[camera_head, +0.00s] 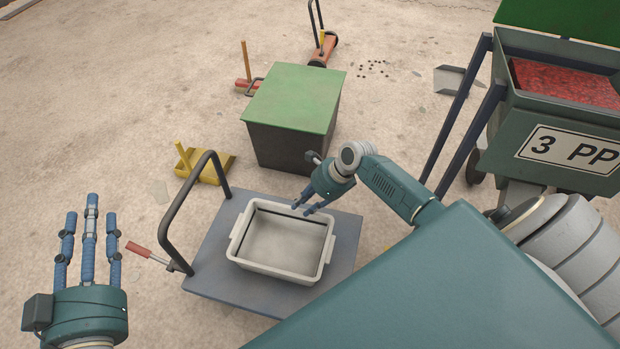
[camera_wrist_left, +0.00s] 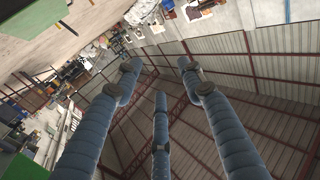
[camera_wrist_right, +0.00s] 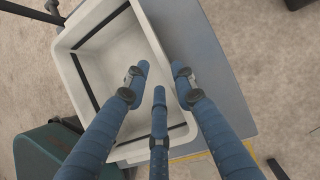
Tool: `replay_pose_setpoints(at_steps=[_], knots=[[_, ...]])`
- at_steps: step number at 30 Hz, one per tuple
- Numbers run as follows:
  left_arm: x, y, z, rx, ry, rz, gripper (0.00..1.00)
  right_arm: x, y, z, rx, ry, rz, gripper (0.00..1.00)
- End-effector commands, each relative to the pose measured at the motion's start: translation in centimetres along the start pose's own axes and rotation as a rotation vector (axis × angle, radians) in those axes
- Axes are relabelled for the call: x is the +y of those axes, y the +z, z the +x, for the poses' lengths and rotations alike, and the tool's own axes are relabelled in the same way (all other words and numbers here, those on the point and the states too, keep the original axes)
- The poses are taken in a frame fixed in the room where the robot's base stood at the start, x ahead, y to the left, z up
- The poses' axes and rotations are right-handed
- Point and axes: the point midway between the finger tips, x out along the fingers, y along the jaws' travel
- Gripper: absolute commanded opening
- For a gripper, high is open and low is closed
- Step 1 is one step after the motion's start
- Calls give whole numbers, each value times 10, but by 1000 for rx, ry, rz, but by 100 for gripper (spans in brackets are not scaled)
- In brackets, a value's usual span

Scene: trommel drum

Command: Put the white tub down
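The white tub (camera_head: 246,261) is a shallow rectangular tray with dark bands along its inner walls. It stands level on the grey-blue flat trolley (camera_head: 345,232) and looks empty. My right gripper (camera_head: 308,208) is at the tub's far right corner. In the right wrist view, the spread fingers of my right gripper (camera_wrist_right: 160,76) overlap the rim of the tub (camera_wrist_right: 154,40), with nothing visibly pinched. Whether they touch the rim is unclear. My left gripper (camera_head: 91,222) is open and empty, left of the trolley; in the left wrist view its fingers (camera_wrist_left: 159,76) are spread.
A dark bin with a green lid (camera_head: 296,98) stands behind the trolley. The trolley's handle (camera_head: 178,210) rises at its left. A yellow dustpan-like piece (camera_head: 214,168) and a red-handled tool (camera_head: 138,249) are nearby.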

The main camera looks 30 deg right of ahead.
Motion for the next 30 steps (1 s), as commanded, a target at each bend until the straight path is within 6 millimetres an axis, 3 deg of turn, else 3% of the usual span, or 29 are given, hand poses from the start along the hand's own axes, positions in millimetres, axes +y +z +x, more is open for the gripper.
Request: replay_pose_setpoints(at_steps=[9, 17, 20, 23, 26, 30], knots=[[-9, 64, -17, -293, -18, 4, 40, 0, 1, -26, -1, 1, 1, 26], [-11, 84, -27, -382, -23, 4, 40, 6, 1, -30, -1, -3, -45, 26], [-11, 85, -27, -385, -23, 4, 40, 21, 6, -23, -7, -23, -210, 26], [-11, 85, -27, -385, -23, 4, 40, 46, 19, -16, -21, -70, -505, 26], [-11, 85, -27, -384, -23, 4, 40, 76, 38, -14, -34, -145, -862, 26], [-11, 85, -27, -384, -23, 4, 40, 114, 70, -28, -31, -292, -1343, 26]])
